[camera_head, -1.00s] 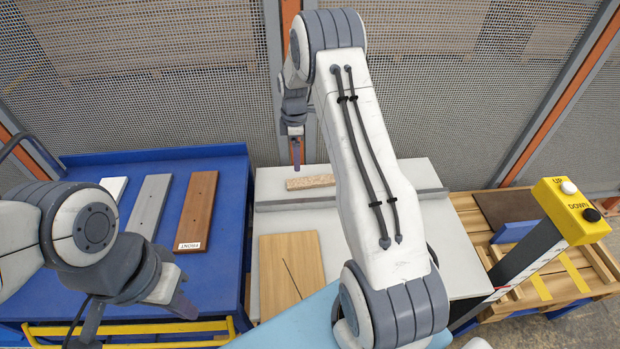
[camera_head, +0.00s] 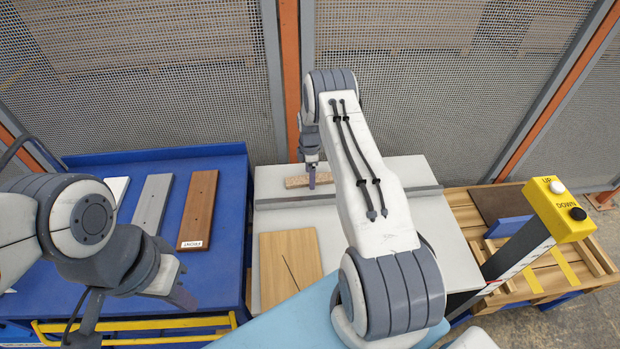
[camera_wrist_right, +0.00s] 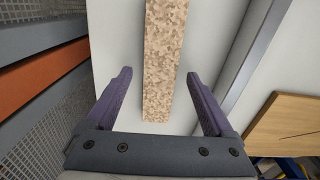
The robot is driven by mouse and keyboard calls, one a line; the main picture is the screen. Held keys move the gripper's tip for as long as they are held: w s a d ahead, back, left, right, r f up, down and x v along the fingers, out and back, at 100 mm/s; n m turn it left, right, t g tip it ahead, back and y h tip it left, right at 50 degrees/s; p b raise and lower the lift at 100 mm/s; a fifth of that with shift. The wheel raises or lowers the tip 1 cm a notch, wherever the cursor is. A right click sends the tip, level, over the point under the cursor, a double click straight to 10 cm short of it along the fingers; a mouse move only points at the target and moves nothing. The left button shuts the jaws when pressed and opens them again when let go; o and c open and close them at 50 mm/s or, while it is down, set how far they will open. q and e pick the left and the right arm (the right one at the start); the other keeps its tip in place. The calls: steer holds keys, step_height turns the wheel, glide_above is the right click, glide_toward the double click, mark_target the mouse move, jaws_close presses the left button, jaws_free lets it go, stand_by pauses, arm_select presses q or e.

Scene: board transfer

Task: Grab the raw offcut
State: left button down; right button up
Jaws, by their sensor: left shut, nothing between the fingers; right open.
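The raw offcut (camera_head: 297,182) is a short speckled tan strip on the white table, behind a grey rail. It also shows in the right wrist view (camera_wrist_right: 164,60), running up between the fingers. In the wrist view the right gripper (camera_wrist_right: 160,90) is open, with one finger on each side of the strip and white surface showing between. My left gripper (camera_head: 185,298) is shut and empty over the blue table's front, away from the offcut.
The grey rail (camera_head: 280,202) crosses the white table (camera_head: 405,170). A wooden board (camera_head: 290,265) with a dark line lies in front. White, grey and brown boards (camera_head: 198,210) lie on the blue table (camera_head: 225,215). A yellow UP/DOWN box (camera_head: 560,208) stands right. A mesh fence stands behind.

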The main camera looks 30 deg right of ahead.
steer(key=shift+f, duration=0.4)
jaws_close()
